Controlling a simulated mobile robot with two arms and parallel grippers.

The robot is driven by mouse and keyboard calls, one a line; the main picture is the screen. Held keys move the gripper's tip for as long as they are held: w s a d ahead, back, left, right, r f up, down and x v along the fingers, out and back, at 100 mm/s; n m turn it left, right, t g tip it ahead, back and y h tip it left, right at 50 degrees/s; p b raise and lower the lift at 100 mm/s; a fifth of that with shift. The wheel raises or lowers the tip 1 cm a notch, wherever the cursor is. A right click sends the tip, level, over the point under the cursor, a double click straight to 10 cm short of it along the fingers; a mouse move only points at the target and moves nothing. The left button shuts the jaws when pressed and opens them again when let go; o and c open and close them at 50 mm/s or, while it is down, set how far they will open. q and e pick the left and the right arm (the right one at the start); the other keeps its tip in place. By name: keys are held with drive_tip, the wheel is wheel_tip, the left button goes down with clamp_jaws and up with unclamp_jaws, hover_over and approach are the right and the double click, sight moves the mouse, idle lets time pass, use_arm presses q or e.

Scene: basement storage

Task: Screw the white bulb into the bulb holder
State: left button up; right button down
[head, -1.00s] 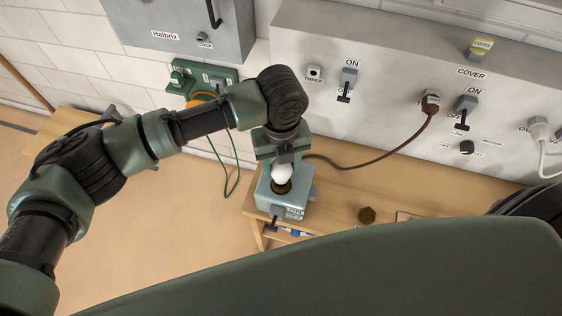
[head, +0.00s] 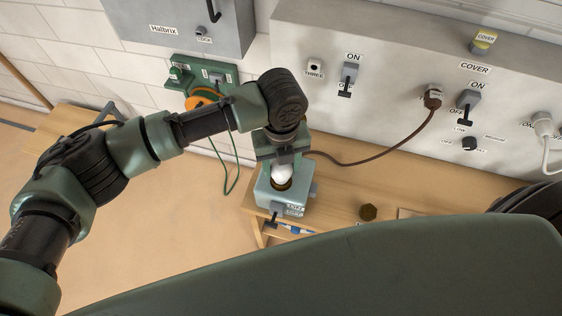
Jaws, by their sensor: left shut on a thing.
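The white bulb (head: 283,173) is in the jaws of my left gripper (head: 281,163), which is shut on it and points down. The bulb holder (head: 270,198) is a pale blue-grey box with a dark round socket opening (head: 281,185) on top. It stands near the left end of the wooden bench (head: 340,185). The bulb's lower end is at the socket opening, upright or nearly so. I cannot tell how deep it sits or whether its thread is engaged. My right gripper is not in view.
A grey wall panel with switches (head: 349,72) and a brown cable (head: 395,148) stands behind the bench. A brown hexagonal piece (head: 368,212) lies right of the holder. A green wall board (head: 200,72) with a hanging green cord is at back left.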

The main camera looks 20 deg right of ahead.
use_arm(q)
drive_tip(key=o, duration=1.6)
wheel_tip(320, 180, up, 8)
drive_tip(key=shift+f+b, duration=0.1)
drive_tip(key=shift+b, duration=1.05)
